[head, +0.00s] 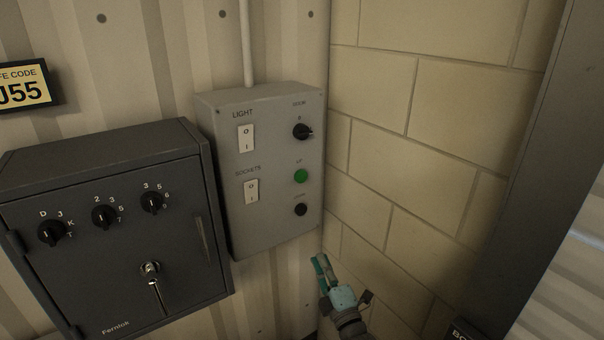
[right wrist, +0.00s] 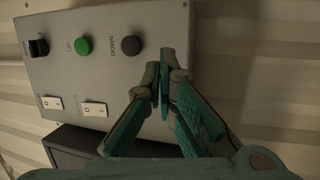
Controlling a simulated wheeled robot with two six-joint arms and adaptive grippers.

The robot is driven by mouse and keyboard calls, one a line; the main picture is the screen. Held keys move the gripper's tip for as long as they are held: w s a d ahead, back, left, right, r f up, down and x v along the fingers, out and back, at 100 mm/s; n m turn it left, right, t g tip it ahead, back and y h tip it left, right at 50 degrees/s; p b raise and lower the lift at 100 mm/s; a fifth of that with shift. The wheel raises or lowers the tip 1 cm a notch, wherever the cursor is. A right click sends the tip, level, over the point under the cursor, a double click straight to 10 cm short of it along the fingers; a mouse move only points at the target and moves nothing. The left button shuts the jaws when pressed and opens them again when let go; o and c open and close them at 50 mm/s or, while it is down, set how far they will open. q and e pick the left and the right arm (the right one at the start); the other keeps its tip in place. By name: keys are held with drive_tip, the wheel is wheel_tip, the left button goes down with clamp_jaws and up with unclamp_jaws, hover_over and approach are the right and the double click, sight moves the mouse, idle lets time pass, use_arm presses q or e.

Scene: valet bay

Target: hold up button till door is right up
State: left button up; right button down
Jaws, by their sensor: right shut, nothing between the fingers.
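The green UP button (head: 301,176) is on the right side of a grey control box (head: 275,230) on the wall. A dark DOWN button (head: 301,209) sits below it. In the right wrist view the UP button (right wrist: 83,45) and the DOWN button (right wrist: 131,45) lie left of the fingertips. My right gripper (head: 319,260) is shut and empty, below the box near its lower right corner, apart from the UP button. Its fingertips (right wrist: 161,72) are nearer the DOWN button. A pale ribbed surface (head: 560,280) shows at the far right; I cannot tell if it is the door.
The box also has a black DOOR knob (head: 302,132), a LIGHT switch (head: 246,138) and a SOCKETS switch (head: 252,191). A dark safe (head: 185,270) stands out at the left. A block wall (head: 400,150) and a dark post (head: 535,170) bound the right side.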

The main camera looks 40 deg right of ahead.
sight(301, 176)
wheel_tip(301, 176, up, 18)
drive_tip(key=s+d+n+t+h+p, duration=0.1)
drive_tip(key=d+t+h, duration=0.1)
drive_tip(key=t+h, duration=0.2)
drive_tip(key=shift+d+r+h, duration=0.25)
drive_tip(key=shift+d+h, duration=0.1)
drive_tip(key=shift+h, duration=0.25)
drive_tip(key=w+b, duration=0.8)
drive_tip(key=shift+w, duration=0.4)
drive_tip(key=shift+w+d, duration=0.1)
drive_tip(key=shift+w, duration=0.3)
